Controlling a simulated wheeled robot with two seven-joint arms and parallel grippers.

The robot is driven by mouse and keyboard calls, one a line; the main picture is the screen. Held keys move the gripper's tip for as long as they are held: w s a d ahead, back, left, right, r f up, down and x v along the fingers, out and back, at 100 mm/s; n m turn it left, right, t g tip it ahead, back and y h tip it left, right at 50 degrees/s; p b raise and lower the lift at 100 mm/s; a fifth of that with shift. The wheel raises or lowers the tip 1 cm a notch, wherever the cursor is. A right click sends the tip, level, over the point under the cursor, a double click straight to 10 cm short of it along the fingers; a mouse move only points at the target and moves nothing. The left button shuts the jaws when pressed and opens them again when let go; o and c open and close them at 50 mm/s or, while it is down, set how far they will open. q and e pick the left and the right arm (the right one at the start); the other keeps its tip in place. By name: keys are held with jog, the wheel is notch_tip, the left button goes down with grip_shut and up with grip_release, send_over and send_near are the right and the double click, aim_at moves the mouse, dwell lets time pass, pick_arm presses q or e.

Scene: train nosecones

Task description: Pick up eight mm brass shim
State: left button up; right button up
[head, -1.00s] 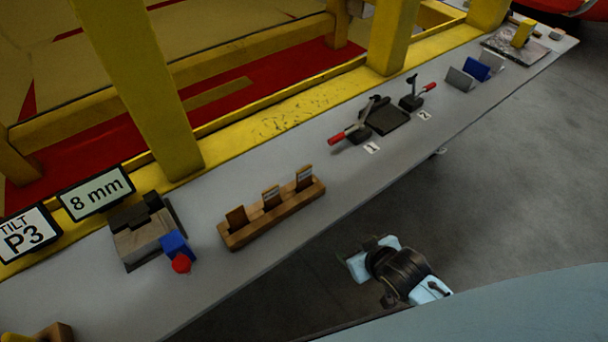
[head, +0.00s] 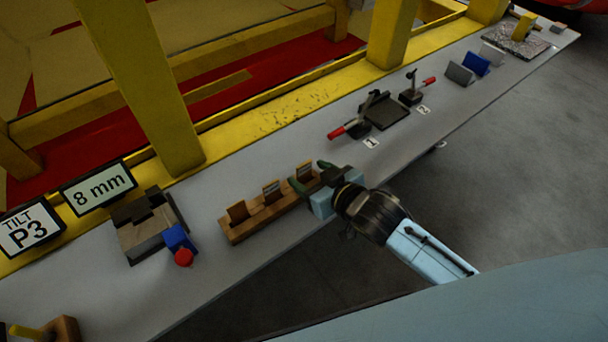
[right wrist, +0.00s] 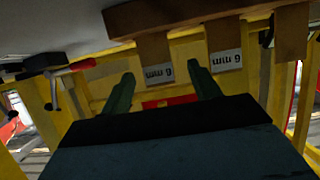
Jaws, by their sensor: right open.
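Three brass-brown shims stand upright in a wooden rack (head: 262,222) on the grey bench: a left one (head: 237,211), a middle one (head: 271,191) and a right one (head: 304,170). A black-framed sign (head: 98,189) reads "8 mm". My right gripper (head: 310,174) is open at the rack's right end, fingertips near the right shim. In the right wrist view, upside down, that shim (right wrist: 154,48) shows between the open fingers (right wrist: 162,78); I cannot tell whether they touch it. The middle shim (right wrist: 224,40) is labelled too. My left gripper is out of view.
To the right stand red-handled clamps (head: 345,131) and small blue and grey holders (head: 476,64). Yellow posts (head: 145,90) rise behind the bench.

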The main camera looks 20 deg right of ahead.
aim_at(305, 171)
jog(key=shift+x, duration=2.65)
jog(key=shift+d, duration=0.2)
jog(key=shift+c, duration=0.3)
jog(key=c, duration=1.2)
